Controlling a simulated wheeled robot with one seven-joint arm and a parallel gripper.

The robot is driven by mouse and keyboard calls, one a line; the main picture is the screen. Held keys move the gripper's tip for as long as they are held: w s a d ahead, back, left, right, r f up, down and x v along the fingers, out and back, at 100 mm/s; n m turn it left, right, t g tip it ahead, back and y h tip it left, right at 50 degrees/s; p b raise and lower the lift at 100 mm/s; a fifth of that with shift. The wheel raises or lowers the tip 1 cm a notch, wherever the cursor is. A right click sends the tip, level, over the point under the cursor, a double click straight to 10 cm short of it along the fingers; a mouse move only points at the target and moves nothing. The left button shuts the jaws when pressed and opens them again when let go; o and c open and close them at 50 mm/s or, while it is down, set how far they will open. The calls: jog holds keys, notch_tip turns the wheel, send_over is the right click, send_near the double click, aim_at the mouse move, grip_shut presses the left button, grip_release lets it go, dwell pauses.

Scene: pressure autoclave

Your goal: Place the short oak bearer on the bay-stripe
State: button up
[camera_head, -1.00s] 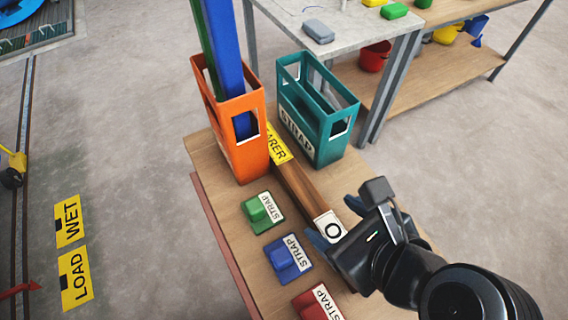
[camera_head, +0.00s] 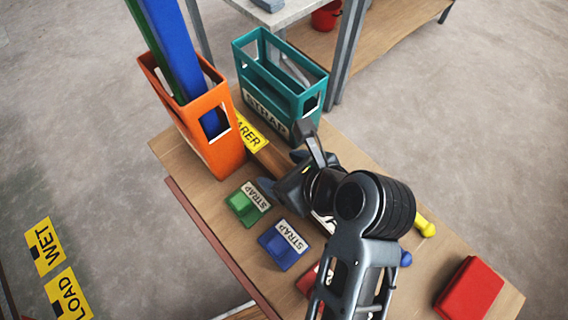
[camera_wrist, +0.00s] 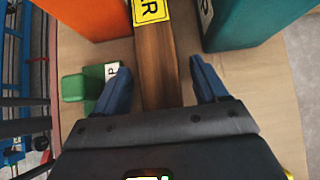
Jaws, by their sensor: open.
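The short oak bearer is a brown wooden bar (camera_wrist: 157,68) lying on the bench, with a yellow label (camera_head: 250,132) ending in "ARER" at its far end. Its near part is hidden behind my arm in the head view. My gripper (camera_wrist: 160,84) is open, its blue fingers on either side of the bar in the wrist view, with gaps showing; I cannot tell its height above the bar. In the head view my gripper (camera_head: 285,172) is over the bar, partly hidden by my wrist.
An orange crate (camera_head: 222,155) with tall blue and green bars stands left of the bearer's far end. A teal strap crate (camera_head: 262,92) stands right of it. Green (camera_head: 240,203) and blue (camera_head: 277,250) strap blocks lie close left. A red block (camera_head: 468,288) lies at the right.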

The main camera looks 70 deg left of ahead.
jog(key=shift+c, duration=0.2)
grip_shut()
dwell(0.6)
